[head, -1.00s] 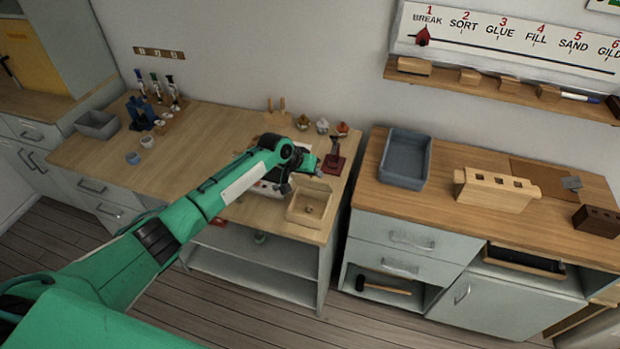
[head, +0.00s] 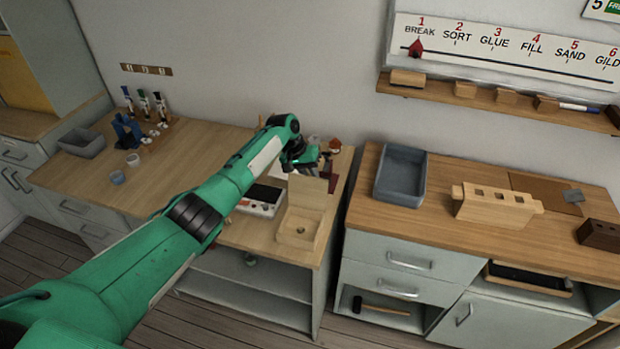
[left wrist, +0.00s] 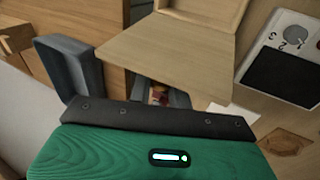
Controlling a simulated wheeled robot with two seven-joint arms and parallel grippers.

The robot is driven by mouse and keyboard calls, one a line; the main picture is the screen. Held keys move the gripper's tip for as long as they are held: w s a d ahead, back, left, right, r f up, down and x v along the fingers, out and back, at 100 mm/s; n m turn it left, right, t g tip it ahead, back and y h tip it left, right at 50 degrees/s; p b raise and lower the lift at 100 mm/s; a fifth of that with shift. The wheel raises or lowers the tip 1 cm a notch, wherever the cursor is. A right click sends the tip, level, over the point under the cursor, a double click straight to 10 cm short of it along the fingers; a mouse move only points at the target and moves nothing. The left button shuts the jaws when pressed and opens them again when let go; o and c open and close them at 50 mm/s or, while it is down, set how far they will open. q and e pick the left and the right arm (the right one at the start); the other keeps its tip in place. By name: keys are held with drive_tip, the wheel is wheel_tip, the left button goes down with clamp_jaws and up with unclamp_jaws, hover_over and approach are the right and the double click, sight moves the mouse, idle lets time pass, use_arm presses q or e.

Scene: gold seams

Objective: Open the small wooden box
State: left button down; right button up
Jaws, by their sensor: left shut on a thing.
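The small wooden box (head: 297,232) stands on the light wooden table near its front right corner. Its lid (head: 307,192) is raised at the back, and the inside with a small round spot shows. In the left wrist view the lid (left wrist: 170,55) is a broad pale board, with the box (left wrist: 225,8) at the top edge. My left gripper (head: 314,164) is at the lid's upper edge, shut on the lid. My right gripper is not in view.
A grey-blue tray (head: 400,176) and a pale block with square holes (head: 492,204) are on the right-hand cabinet. A gap separates table and cabinet.

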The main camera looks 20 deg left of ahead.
use_arm(q)
drive_tip(key=shift+w+f, duration=0.1)
drive_tip(key=shift+w, duration=0.05)
idle(0.3)
drive_tip(key=c, duration=1.4)
unclamp_jaws()
drive_tip(key=shift+o, duration=0.3)
drive_tip(key=shift+w+f, duration=0.1)
drive_tip(key=shift+w, duration=0.05)
drive_tip(key=b+v, duration=0.3)
drive_tip(key=v, duration=1)
drive_tip(key=shift+r, duration=0.4)
drive_tip(key=shift+a+f, duration=0.1)
